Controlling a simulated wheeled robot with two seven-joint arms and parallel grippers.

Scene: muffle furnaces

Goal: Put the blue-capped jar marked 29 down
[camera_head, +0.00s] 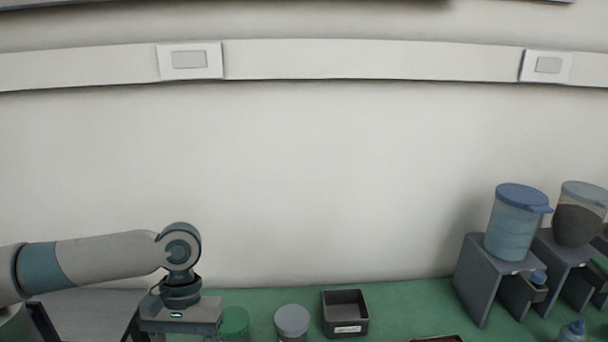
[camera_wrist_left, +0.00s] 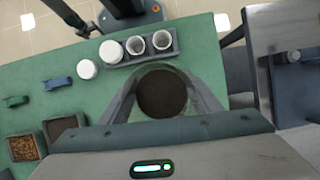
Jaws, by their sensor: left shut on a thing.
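My left gripper (camera_head: 180,317) is at the lower left of the head view, its fingers cut off by the bottom edge. In the left wrist view its two fingers are shut around a round, clear-walled jar (camera_wrist_left: 162,93) with dark brown contents. No blue cap and no number 29 show on it. I cannot tell whether the jar touches the green worktop (camera_wrist_left: 100,103). My right gripper is not in view.
A green-lidded jar (camera_head: 235,321), a grey-lidded jar (camera_head: 292,321) and a dark open bin (camera_head: 345,322) stand right of my gripper. Dispensers (camera_head: 513,222) stand far right. The wrist view shows white lids (camera_wrist_left: 86,69), a cup rack (camera_wrist_left: 142,57) and brown-filled boxes (camera_wrist_left: 24,147).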

